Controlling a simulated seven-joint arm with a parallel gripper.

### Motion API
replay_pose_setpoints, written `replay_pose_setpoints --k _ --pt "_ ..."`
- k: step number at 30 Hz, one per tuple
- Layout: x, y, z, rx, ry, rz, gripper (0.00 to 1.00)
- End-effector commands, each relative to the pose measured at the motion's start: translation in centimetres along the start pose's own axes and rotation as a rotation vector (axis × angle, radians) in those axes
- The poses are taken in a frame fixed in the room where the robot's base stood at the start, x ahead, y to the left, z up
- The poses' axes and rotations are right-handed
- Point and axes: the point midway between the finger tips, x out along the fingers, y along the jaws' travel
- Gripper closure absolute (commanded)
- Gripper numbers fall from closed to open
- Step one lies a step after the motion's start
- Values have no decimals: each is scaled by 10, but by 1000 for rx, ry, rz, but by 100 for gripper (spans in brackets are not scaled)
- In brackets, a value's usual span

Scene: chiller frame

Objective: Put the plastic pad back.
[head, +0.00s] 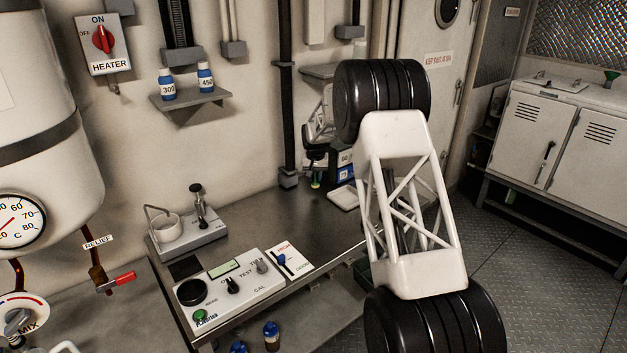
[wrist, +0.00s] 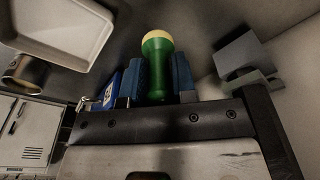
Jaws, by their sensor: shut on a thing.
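My gripper (head: 315,168) is partly hidden behind my arm in the head view, above the far part of the metal bench. In the wrist view its two blue finger pads (wrist: 158,72) are shut on a green rounded thing (wrist: 157,48) with a pale yellow end. The held thing points away from the wrist; a small part of it shows in the head view (head: 316,184). I cannot tell whether it is the plastic pad. A shallow white tray (head: 341,198) lies on the bench to the right of the gripper; it also shows in the wrist view (wrist: 62,30).
A control panel (head: 228,292) and a holder with a white cup (head: 165,226) occupy the near bench. The middle bench (head: 290,215) is clear.

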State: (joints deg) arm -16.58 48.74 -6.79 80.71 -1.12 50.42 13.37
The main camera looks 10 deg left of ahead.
Motion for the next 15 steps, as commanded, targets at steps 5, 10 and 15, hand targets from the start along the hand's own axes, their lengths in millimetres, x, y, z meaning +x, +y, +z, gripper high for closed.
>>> replay_pose_setpoints --k 5,10,15 --pt "5 -4 -17 0 -1 0 98" --pt "8 -7 -31 0 -2 0 98" --pt "10 -9 -40 0 0 0 98"
